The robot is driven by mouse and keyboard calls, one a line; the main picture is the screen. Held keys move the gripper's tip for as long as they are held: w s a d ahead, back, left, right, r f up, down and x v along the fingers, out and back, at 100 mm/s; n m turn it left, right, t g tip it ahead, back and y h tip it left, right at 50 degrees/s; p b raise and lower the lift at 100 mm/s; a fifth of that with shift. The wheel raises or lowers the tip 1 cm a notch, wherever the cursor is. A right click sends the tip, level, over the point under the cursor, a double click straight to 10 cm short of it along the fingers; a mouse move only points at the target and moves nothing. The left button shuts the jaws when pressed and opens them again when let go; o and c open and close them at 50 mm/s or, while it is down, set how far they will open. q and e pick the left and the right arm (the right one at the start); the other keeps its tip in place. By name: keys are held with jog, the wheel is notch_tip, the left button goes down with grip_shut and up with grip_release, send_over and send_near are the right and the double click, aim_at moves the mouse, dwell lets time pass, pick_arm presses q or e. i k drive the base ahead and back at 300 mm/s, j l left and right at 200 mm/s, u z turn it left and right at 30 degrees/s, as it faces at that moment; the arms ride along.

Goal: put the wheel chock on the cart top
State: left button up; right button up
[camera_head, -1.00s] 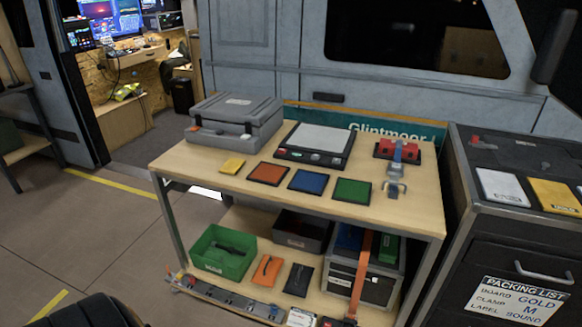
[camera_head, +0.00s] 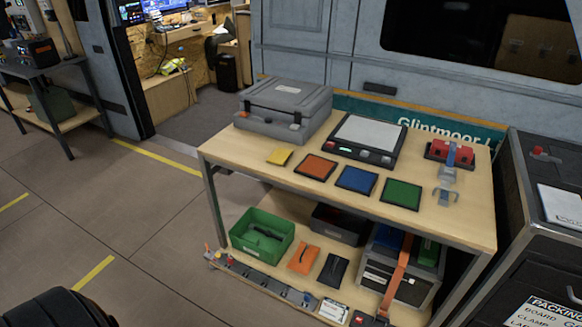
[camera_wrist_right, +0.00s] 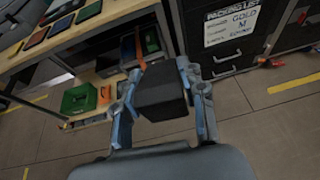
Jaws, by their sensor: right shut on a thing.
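My right gripper (camera_wrist_right: 162,98) is shut on a dark block (camera_wrist_right: 162,92), which looks like the wheel chock. The block sits between the two fingers in the right wrist view, held above the floor. Neither the block nor my grippers show in the head view. A wood-topped two-level cart (camera_head: 225,150) stands in the middle of the head view. Its top also shows at the upper left of the right wrist view (camera_wrist_right: 110,12), apart from the block. My left gripper is not in view.
The top holds a grey case (camera_head: 285,108), a black device (camera_head: 363,137), colored pads and a red clamp (camera_head: 450,150). Its front right corner is bare. The lower shelf holds a green bin (camera_head: 262,235) and a strapped crate (camera_head: 402,270). A black drawer cabinet (camera_head: 540,240) stands at right.

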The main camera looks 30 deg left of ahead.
aim_at(242, 146)
jog(key=i+j+u, duration=0.15)
jog(key=j, duration=0.3)
jog(key=i+j+u, duration=0.1)
jog(key=j, duration=0.35)
jog(key=i+j+u, duration=0.15)
jog(key=j, duration=0.25)
jog(key=i+j+u, duration=0.1)
jog(key=i+j, duration=0.2)
jog(key=i+j+u, duration=0.15)
jog(key=j, duration=0.3)
jog(key=i, duration=0.1)
